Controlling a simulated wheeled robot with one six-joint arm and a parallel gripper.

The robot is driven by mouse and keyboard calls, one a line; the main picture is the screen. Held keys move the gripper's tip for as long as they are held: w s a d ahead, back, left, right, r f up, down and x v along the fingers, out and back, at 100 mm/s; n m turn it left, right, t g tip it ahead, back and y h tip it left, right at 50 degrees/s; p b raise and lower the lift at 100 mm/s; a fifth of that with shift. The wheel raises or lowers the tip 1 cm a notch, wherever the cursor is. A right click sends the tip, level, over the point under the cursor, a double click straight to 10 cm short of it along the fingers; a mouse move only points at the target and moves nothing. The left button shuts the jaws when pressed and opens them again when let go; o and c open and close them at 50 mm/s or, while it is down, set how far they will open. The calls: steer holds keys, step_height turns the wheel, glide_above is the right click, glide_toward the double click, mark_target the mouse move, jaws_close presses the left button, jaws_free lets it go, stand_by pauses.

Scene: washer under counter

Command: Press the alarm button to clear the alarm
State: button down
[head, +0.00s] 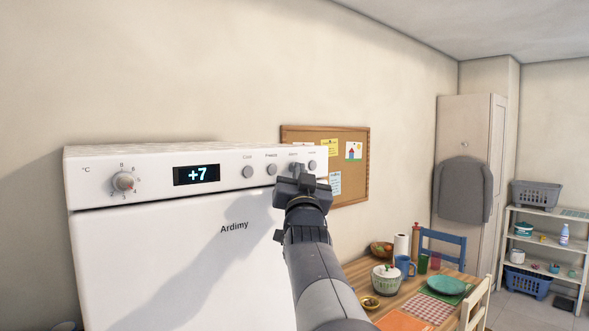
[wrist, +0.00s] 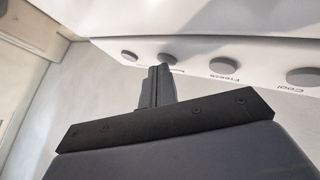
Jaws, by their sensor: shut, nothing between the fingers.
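A white appliance (head: 150,255) marked Ardimy has a front panel with a knob (head: 123,181), a lit display (head: 197,175) reading +7 and a row of round grey buttons. The Cool button (head: 247,172) and Freeze button (head: 272,170) show clearly. The third button, under the label that seems to read Alarm, is mostly hidden behind my gripper (head: 297,171) in the head view. In the wrist view this alarm button (wrist: 162,57) is right at the tips of my shut, empty gripper (wrist: 160,70). I cannot tell whether they touch.
The last button (head: 312,165) is close on the right of my fingertips. A corkboard (head: 291,136) hangs on the wall behind. A table (head: 385,311) with dishes, a blue chair (head: 443,243) and a shelf (head: 538,211) stand to the right. The space before the panel's left part is clear.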

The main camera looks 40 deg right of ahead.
steer(key=shift+s+f, duration=0.1)
stand_by(0.3)
steer(key=shift+s+b, duration=0.6)
steer(key=shift+b, duration=0.1)
steer(key=s, duration=0.1)
steer(key=s+b, duration=0.1)
steer(key=s, duration=0.1)
steer(key=s+b, duration=0.1)
steer(key=s, duration=0.1)
steer(key=shift+d, duration=0.25)
stand_by(0.4)
